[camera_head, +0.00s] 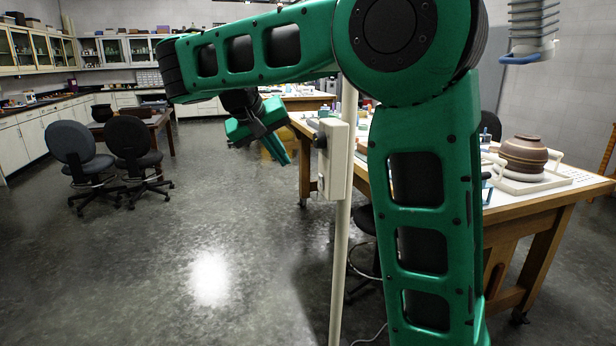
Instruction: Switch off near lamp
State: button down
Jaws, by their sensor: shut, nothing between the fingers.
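A pale upright pole (338,270) stands in front of me and carries a cream box (335,160) with dark knobs on its left side. It looks like the stand of the near lamp; no lamp head shows, and my arm hides the pole's upper part. My green gripper (284,158) is shut and empty. In the picture it is left of the box, pointing down and right, with a visible gap between them. I cannot tell how far apart they are in depth.
A wooden workbench (545,205) with pottery and trays stands on the right, behind the pole. Two dark chairs (75,150) stand at the left. A ribbed fixture (532,25) hangs at the upper right. The grey floor (150,270) at front left is clear.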

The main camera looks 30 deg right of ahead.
send_near(321, 182)
jog(key=w+d+f, duration=0.3)
jog(key=f, duration=0.2)
dwell(0.6)
jog(key=shift+a+r, duration=0.1)
jog(key=shift+a, duration=0.05)
